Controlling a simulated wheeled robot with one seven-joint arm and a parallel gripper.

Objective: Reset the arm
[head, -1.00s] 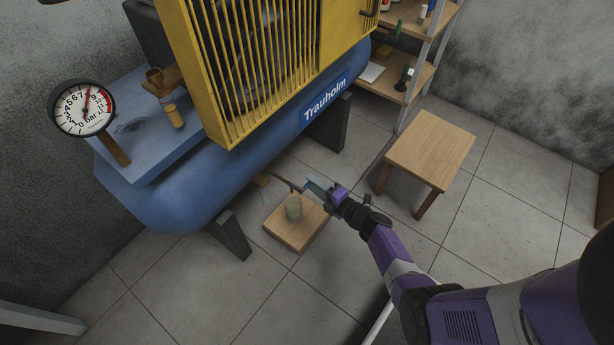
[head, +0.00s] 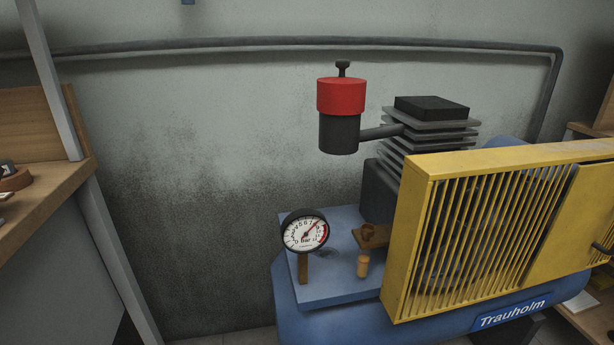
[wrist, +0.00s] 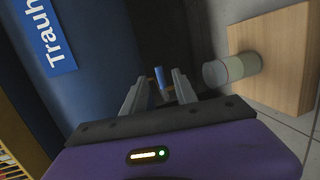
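My gripper (wrist: 161,78) shows in the wrist view with its two grey fingers apart. A small blue piece (wrist: 160,78), with a copper-coloured part by it, shows between and just beyond the fingertips; I see no finger closed on it. The arm and gripper are not visible in the head view now. The gripper is beside the blue tank (wrist: 95,70) of the compressor, low near the floor.
A glass jar (wrist: 232,69) stands on a wooden board (wrist: 275,60) right of the fingers. The head view shows the pressure gauge (head: 305,231), the yellow grille (head: 480,230), a red-and-black cylinder (head: 340,115) and a wooden shelf (head: 45,210) at left.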

